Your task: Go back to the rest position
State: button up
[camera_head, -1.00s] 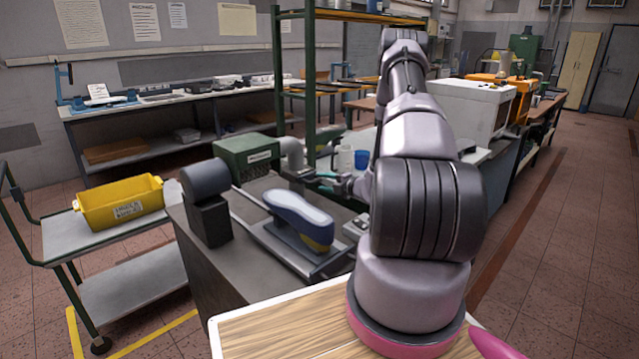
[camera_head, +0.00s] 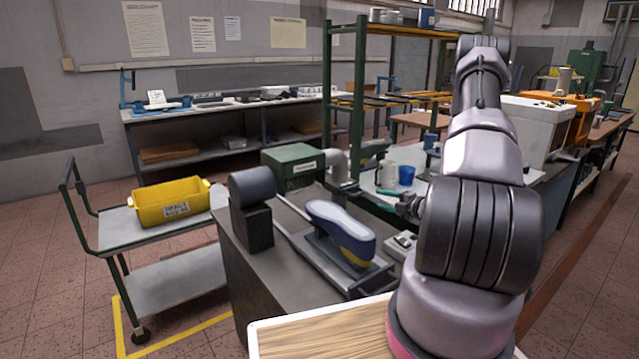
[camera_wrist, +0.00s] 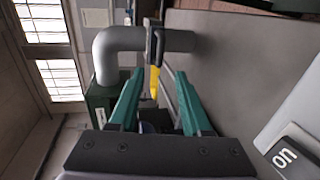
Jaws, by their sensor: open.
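My gripper (camera_head: 392,196) hangs beyond the bench near the grey pipe, partly hidden by my own arm in the head view. In the wrist view its two teal fingers (camera_wrist: 158,88) are apart. A dark and yellow object (camera_wrist: 154,62) shows between and beyond them; I cannot tell whether it is touched. A blue shoe last (camera_head: 341,228) with a pale sole and yellow heel part lies on a fixture on the dark bench (camera_head: 290,270), left of my gripper.
A green box (camera_head: 293,165) with a grey pipe (camera_head: 338,168) stands behind the bench; the pipe is close in the wrist view (camera_wrist: 105,55). A switch box (camera_wrist: 290,150) marked "on" is near. A blue cup (camera_head: 406,175) and a trolley with a yellow bin (camera_head: 172,202) stand around.

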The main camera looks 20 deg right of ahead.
jog(key=a+r+n+g+y, duration=0.3)
jog(key=a+r+n+y, duration=0.2)
jog(key=a+r+n, duration=0.7)
jog(key=s+a+r+n+g+y, duration=0.1)
jog(key=s+a+r+n+g, duration=0.25)
jog(key=a+r+n, duration=0.2)
jog(key=s+a+r+n+g, duration=0.3)
jog(key=s+a+r+n, duration=0.15)
jog(key=r+n, duration=0.2)
jog(key=s+r+n+t+h, duration=0.1)
jog(key=s+r+n+h, duration=0.3)
jog(key=s+r+n, duration=0.3)
jog(key=s+r+n+t+h, duration=0.1)
jog(key=s+r+n+h, duration=0.4)
jog(key=s+n, duration=0.8)
jog(key=shift+s+d+r+n, duration=0.2)
jog(key=shift+d+r+n, duration=0.2)
jog(key=shift+r+n, duration=0.7)
